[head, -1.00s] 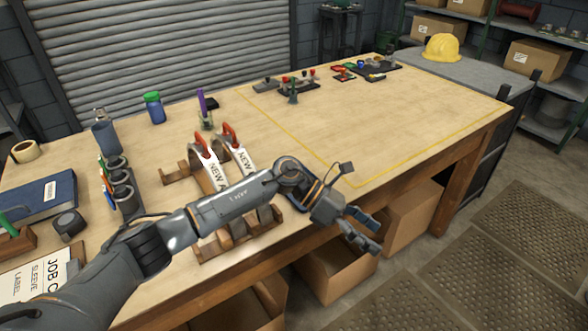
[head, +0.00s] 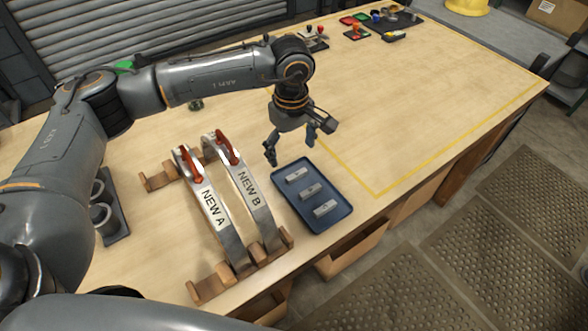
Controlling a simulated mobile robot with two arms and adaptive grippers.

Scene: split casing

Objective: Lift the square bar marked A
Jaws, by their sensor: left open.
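Three short, square silver bars lie apart in a blue tray (head: 338,214) on the wooden bench: a far bar (head: 296,175), a middle bar (head: 310,191) and a near bar (head: 325,208). Each has a small dark mark on top, too small for me to read, so I cannot tell which is A. My left gripper (head: 291,147) hangs fingers down above the bench near the tray's far edge. Its fingers are apart with nothing between them, and it touches no bar. My right gripper is not in view.
Two curved metal casing pieces, labelled NEW A (head: 213,209) and NEW B (head: 250,189), rest on a wooden cradle (head: 208,288) left of the tray. Small coloured parts stand at the back. The yellow-outlined area (head: 430,100) on the right is mostly clear.

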